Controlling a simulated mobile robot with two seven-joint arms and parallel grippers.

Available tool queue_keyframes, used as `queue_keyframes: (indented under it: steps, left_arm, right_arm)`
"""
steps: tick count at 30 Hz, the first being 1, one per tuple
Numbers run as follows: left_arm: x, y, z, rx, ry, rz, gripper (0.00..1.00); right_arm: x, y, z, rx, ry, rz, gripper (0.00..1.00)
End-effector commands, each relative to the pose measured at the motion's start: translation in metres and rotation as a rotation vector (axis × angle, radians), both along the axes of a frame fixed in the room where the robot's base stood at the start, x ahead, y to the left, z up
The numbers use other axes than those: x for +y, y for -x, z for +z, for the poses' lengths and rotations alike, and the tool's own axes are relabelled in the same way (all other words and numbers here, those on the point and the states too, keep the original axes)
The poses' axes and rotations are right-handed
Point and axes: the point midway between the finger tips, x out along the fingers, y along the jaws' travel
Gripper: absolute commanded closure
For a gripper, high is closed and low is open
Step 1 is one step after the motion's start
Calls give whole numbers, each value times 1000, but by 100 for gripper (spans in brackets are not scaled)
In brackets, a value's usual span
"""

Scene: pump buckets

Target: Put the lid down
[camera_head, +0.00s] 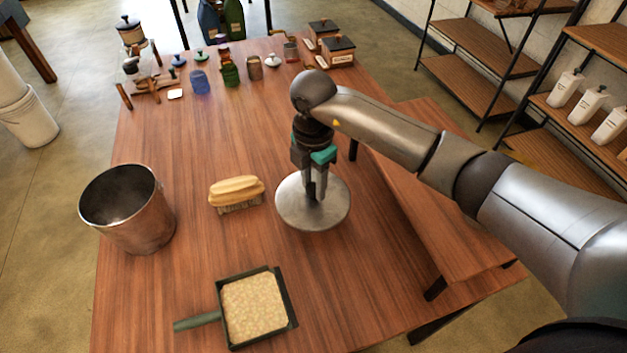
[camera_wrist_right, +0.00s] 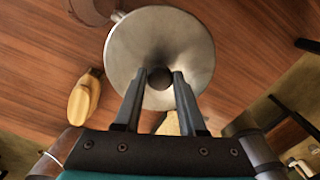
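The lid (camera_head: 313,204) is a round, grey metal disc with a dark knob, right of the brush in the head view. It lies roughly level over the table; a gap beneath it cannot be made out. My right gripper (camera_head: 317,190) points down at its middle. In the right wrist view the lid (camera_wrist_right: 160,45) fills the upper middle, and the fingers of my right gripper (camera_wrist_right: 160,76) are closed on its knob (camera_wrist_right: 160,78). A metal bucket (camera_head: 140,222) stands open and upright at the table's left, apart from the lid. My left gripper is not in view.
A wooden brush (camera_head: 236,190) lies between bucket and lid. A dustpan (camera_head: 253,308) filled with tan grains lies near the front. Small jars, bottles and boxes (camera_head: 338,50) crowd the far end. A lower bench (camera_head: 450,225) stands at the right. Bare table surrounds the lid.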

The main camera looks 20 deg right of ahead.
Motion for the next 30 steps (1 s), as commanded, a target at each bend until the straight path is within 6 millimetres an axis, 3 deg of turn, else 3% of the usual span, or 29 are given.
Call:
queue_keyframes:
  steps: [1,7,17,22,30]
  left_arm:
    - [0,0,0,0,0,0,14]
    - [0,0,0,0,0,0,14]
    - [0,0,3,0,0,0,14]
    - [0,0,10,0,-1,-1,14]
    - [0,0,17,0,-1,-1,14]
  right_arm:
    - [0,0,0,0,0,0,54]
    - [0,0,1,0,0,-1,32]
    - [0,0,6,0,0,-1,32]
    - [0,-1,32,-5,-1,0,32]
    - [0,-1,93,-5,0,0,32]
